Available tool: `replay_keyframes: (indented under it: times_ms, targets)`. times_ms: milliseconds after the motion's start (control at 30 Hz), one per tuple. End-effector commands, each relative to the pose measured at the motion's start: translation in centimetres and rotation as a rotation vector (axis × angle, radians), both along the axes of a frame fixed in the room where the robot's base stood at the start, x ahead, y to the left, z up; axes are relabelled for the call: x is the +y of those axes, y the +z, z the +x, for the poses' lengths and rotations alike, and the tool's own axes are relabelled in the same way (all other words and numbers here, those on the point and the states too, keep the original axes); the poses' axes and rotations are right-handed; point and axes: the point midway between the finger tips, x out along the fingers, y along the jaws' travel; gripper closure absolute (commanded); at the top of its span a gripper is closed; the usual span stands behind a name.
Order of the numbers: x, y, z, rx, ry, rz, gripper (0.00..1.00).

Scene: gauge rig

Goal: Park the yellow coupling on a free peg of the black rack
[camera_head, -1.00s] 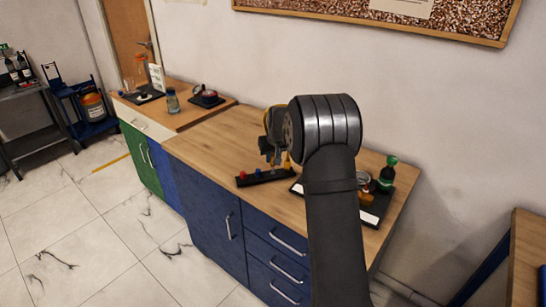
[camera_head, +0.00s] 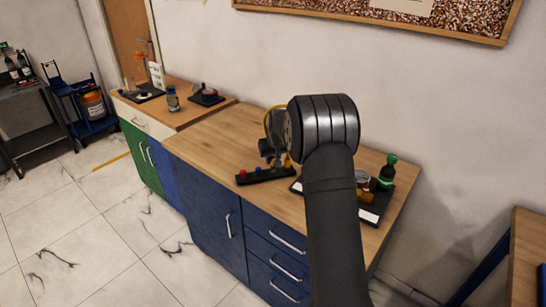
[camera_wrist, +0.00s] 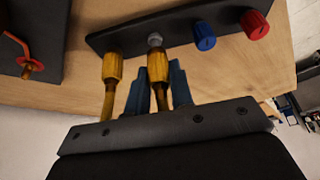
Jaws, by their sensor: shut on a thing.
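The black rack (camera_head: 272,175) lies on the wooden bench, with a red and a blue coupling on its left part. In the wrist view the rack (camera_wrist: 120,37) carries the blue coupling (camera_wrist: 204,36) and the red coupling (camera_wrist: 254,24). A yellow coupling (camera_wrist: 158,92) is between the blue fingers of my gripper (camera_wrist: 158,75), which is shut on it. A grey tip (camera_wrist: 155,40) shows at its far end, at the rack; I cannot tell whether it is seated. Another yellow coupling (camera_wrist: 112,66) is beside it at the rack's end. My gripper (camera_head: 272,152) is partly hidden in the head view.
A red-handled fitting (camera_wrist: 30,65) shows in the wrist view. A yellow hose (camera_head: 268,115) arcs beside my gripper. The bench left of the rack is clear.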

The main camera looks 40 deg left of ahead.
Motion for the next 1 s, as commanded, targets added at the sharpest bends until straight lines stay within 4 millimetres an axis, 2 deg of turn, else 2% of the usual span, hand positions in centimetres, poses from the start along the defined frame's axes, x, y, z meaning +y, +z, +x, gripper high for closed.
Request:
replay_keyframes:
  times_ms: [500,1000]
  targets:
    - [0.0,-1.5,0.0,-0.001,0.000,0.001,1.00]
    - [0.0,-1.6,0.0,-0.001,0.000,0.001,1.00]
